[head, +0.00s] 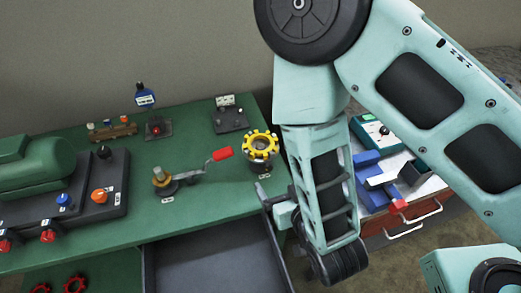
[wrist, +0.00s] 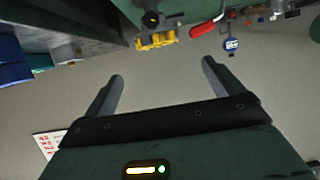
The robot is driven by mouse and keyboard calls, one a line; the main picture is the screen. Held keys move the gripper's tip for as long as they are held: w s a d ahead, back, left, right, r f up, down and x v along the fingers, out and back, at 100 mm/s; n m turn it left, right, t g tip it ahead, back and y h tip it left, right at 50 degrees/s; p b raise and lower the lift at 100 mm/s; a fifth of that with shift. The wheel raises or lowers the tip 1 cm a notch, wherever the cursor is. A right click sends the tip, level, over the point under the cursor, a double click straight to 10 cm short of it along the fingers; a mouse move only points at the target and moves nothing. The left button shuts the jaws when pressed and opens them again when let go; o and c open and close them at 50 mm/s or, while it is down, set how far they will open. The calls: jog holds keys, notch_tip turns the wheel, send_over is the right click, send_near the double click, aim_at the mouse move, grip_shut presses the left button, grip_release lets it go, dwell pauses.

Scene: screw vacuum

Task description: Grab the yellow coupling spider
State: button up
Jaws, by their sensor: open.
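The yellow coupling spider (head: 260,141) is a toothed ring resting on top of a round metal hub (head: 259,160) near the right end of the green bench. In the wrist view the yellow spider (wrist: 156,41) shows upside down at the top, just beyond the fingertips and roughly between them. My gripper (wrist: 163,70) is open, with nothing between its two fingers. In the head view my gripper is mostly hidden by my arm, in front of the bench's right edge and lower right of the spider.
A red-handled lever valve (head: 190,177) stands left of the spider. A dark stand (head: 229,118) is behind it. An open grey drawer (head: 215,262) juts out below the bench. A cabinet with blue bins (head: 366,160) stands at right. Two red toothed rings (head: 74,284) lie lower left.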

aim_at(266, 155)
jog(key=shift+d+b+x, duration=0.15)
jog(key=shift+b+x, duration=2.05)
jog(key=shift+x, duration=1.35)
jog(key=shift+d+b+x, duration=0.15)
jog(key=shift+b+x, duration=2.05)
jog(key=shift+x, duration=1.3)
jog(key=shift+w, duration=0.1)
jog(key=c, duration=0.9)
